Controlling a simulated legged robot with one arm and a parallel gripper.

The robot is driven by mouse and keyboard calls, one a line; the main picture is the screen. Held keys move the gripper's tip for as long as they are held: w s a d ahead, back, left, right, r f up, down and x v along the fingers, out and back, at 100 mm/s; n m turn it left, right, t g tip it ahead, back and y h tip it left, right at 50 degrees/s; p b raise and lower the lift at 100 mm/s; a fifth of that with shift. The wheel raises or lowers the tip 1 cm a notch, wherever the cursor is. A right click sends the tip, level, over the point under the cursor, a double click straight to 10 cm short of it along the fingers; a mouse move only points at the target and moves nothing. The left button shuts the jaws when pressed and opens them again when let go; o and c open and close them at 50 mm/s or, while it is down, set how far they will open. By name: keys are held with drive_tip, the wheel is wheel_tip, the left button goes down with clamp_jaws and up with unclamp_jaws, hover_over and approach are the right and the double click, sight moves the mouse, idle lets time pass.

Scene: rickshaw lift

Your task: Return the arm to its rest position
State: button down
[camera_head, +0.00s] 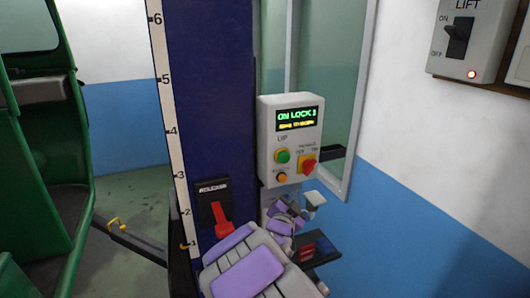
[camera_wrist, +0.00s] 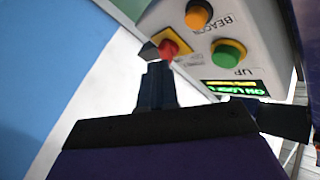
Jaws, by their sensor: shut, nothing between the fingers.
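My arm, with purple and grey panels, reaches up from the bottom of the head view toward the control box (camera_head: 290,143). My gripper (camera_wrist: 157,80) shows in the wrist view as dark fingers, shut and empty. Its tip overlaps the red switch (camera_wrist: 172,45) in that view; I cannot tell whether they touch. The box appears upside down there, with a green button (camera_wrist: 228,53) and an orange button (camera_wrist: 197,15). In the head view the box display (camera_head: 298,118) is lit and reads like "ON LOCK". The gripper's fingers are not clear in the head view.
A dark blue column (camera_head: 212,90) with a white height scale (camera_head: 168,110) stands left of the box. A red lever (camera_head: 222,222) sits low on it. A green vehicle (camera_head: 45,150) is at left. A lift switch (camera_head: 462,38) hangs on the right wall.

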drive_tip(key=s+a+f+n+g+y, duration=0.1)
drive_tip(key=s+f+n+g+y, duration=0.15)
drive_tip(key=s, duration=0.45)
drive_tip(key=s+a+f+n+g+y, duration=0.1)
drive_tip(key=s+n+g+y, duration=0.2)
drive_tip(key=s, duration=0.4)
drive_tip(key=s+a+f+n+g+y, duration=0.1)
drive_tip(key=s+f+g+y, duration=0.15)
drive_tip(key=s+g, duration=0.3)
drive_tip(key=s+d+n+g, duration=0.3)
drive_tip(key=s+n+g, duration=0.2)
drive_tip(key=s, duration=2.5)
drive_tip(key=g, duration=0.2)
drive_tip(key=shift+s+r+n+g, duration=0.3)
drive_tip(key=shift+s+r+n, duration=0.05)
drive_tip(key=shift+r, duration=0.05)
